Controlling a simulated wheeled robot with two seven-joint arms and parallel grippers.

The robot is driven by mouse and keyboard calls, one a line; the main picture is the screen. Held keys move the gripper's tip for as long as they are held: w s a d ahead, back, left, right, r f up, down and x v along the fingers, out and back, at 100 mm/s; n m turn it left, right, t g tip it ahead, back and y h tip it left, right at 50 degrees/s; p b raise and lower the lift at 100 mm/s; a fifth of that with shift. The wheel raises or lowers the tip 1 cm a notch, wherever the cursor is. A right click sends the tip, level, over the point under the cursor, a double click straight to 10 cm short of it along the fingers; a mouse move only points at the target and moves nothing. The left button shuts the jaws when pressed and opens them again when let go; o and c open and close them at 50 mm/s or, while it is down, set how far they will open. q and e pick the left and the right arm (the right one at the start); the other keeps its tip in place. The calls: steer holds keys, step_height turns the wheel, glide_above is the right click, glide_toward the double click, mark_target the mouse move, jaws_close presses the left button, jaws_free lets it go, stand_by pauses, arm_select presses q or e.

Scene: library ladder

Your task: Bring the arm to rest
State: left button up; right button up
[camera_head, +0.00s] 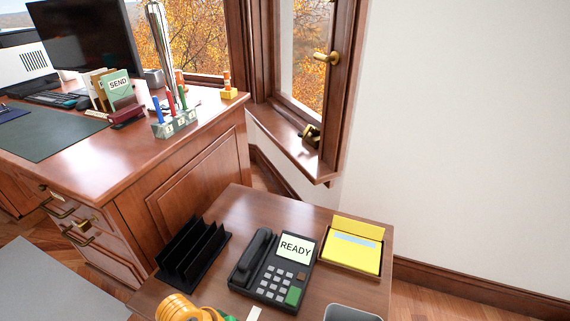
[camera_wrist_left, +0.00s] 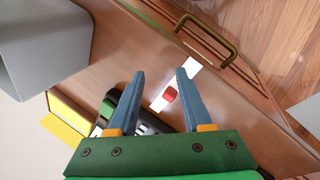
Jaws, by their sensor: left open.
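My left gripper (camera_wrist_left: 160,72) shows in the left wrist view with its two blue-grey fingers spread apart and nothing between them. It points down over the small wooden side table (camera_wrist_left: 92,78). Beyond the fingertips a white strip (camera_wrist_left: 186,74) with a small red piece (camera_wrist_left: 171,95) lies on the table. A dark telephone (camera_wrist_left: 148,123) is partly hidden behind the fingers and the green gripper body. In the head view the left gripper's fingers cannot be made out, and my right gripper is not seen.
The side table holds a black file rack (camera_head: 193,251), the telephone (camera_head: 272,268) with a READY screen, and a yellow notepad (camera_head: 352,247). A grey bin (camera_head: 352,313) is at the front. A brass drawer handle (camera_wrist_left: 205,35) sticks out. The desk (camera_head: 180,168) stands behind left.

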arm_select(q)
steer(key=s+a+m+t+y, duration=0.2)
steer(key=s+a+m+y, duration=0.25)
steer(key=s+a, duration=0.3)
step_height(320, 180, down, 15)
steer(key=s+m, duration=0.1)
steer(key=s+a+f+g, duration=0.2)
steer(key=s+f, duration=1)
step_height(320, 180, up, 20)
steer(key=p, duration=1.9)
steer(key=shift+s+f+h, duration=0.15)
steer(key=shift+s+h, duration=0.2)
steer(key=shift+s, duration=0.1)
steer(key=shift+d+p, duration=0.1)
steer(key=shift+p, duration=0.2)
